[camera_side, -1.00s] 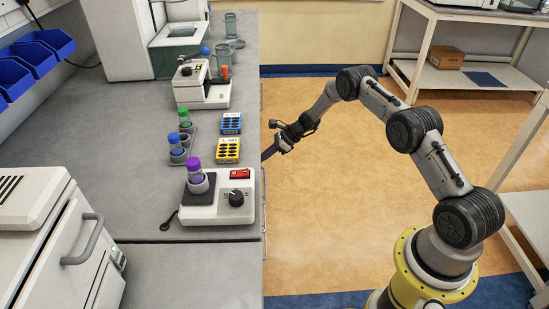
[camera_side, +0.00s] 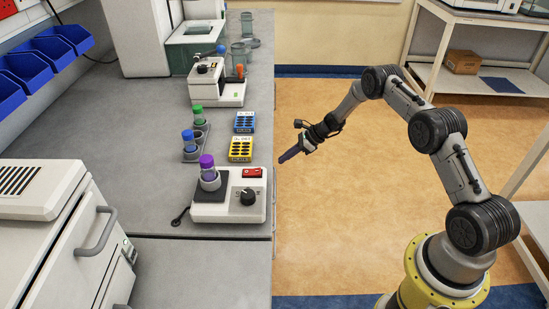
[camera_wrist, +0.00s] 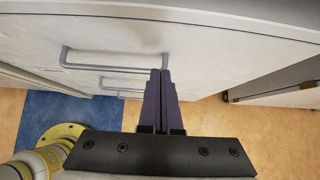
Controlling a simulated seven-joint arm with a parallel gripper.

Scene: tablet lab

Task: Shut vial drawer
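In the wrist view a pale drawer front (camera_wrist: 210,55) with a grey bar handle (camera_wrist: 100,68) fills the upper part; more handles (camera_wrist: 122,83) show below it. No label is readable, so I cannot tell which is the vial drawer. My gripper (camera_wrist: 160,73) has its dark fingers together with nothing between them. Its tips appear beside the right end of the top handle; contact is unclear. In the side view my gripper (camera_side: 281,160) is just right of the bench edge, with a small gap. No drawer visibly sticks out past that edge there, though the fronts are mostly hidden.
On the bench (camera_side: 200,270) stand a white device (camera_side: 230,210) with a purple-capped vial (camera_side: 208,170), a yellow rack (camera_side: 241,149), a blue rack (camera_side: 244,122) and another machine (camera_side: 217,85). The floor (camera_side: 350,235) between bench and my base is clear.

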